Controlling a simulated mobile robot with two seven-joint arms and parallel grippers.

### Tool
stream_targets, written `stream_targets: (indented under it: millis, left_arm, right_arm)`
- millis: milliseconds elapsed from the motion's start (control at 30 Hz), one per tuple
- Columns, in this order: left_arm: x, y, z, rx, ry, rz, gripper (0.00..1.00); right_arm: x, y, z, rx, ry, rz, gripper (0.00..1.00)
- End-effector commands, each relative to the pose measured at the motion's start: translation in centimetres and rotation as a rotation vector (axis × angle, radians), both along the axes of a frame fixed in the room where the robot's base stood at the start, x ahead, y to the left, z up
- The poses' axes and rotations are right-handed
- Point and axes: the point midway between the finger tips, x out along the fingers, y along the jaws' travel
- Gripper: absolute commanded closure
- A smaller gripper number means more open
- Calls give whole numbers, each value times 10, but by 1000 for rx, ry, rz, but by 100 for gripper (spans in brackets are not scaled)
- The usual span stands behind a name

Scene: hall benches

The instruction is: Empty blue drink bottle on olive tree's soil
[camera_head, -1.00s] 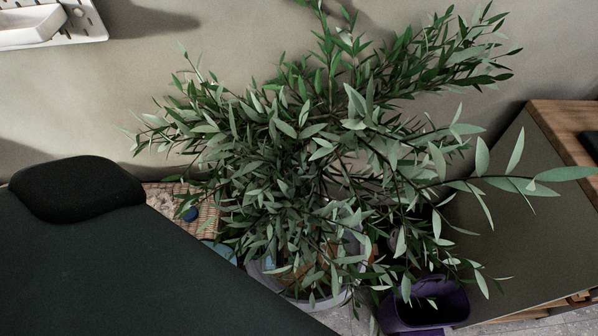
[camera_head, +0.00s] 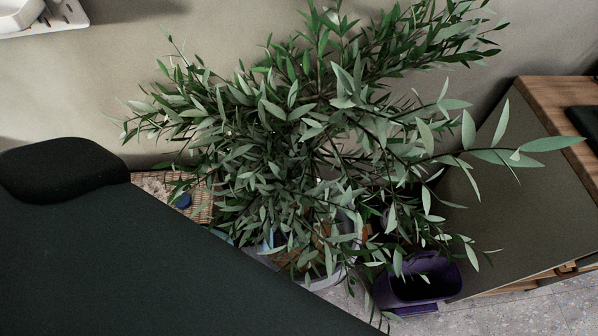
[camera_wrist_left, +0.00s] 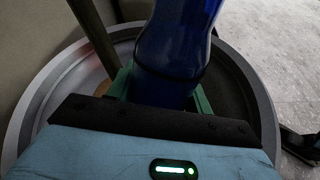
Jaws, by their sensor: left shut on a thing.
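My left gripper (camera_wrist_left: 160,95) is shut on the blue drink bottle (camera_wrist_left: 178,45) in the left wrist view. The bottle is dark translucent blue, and its far end runs out of the top of the picture. Behind it, the grey pot rim (camera_wrist_left: 262,110) curves around, and the olive tree's trunk (camera_wrist_left: 92,35) rises beside the bottle on the left. In the head view the olive tree (camera_head: 300,130) spreads over its pot (camera_head: 325,282), and leaves hide most of the soil and my gripper. I cannot tell whether the bottle touches the soil. My right gripper is not in view.
A purple bin (camera_head: 420,280) stands right of the pot. A wicker basket (camera_head: 150,185) holding a round blue thing (camera_head: 183,200) is at the left, by a large dark surface (camera_head: 110,260). A bench with a wooden top (camera_head: 550,105) is at the right.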

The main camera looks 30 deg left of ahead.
Motion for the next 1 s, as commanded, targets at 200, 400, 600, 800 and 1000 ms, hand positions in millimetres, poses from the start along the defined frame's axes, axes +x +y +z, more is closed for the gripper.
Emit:
stream_targets:
  millis: [200,400,600,800,1000]
  left_arm:
    - [1,7,-8,91,-8,1,79]
    - [3,16,-13,232,-20,1,79]
    - [3,24,-17,368,-31,-1,79]
    - [4,30,-21,522,-44,1,79]
    - [4,36,-26,757,-63,1,79]
  right_arm:
    - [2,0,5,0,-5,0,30]
    - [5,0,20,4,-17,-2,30]
    - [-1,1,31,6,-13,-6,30]
    - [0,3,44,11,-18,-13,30]
    - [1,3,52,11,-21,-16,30]
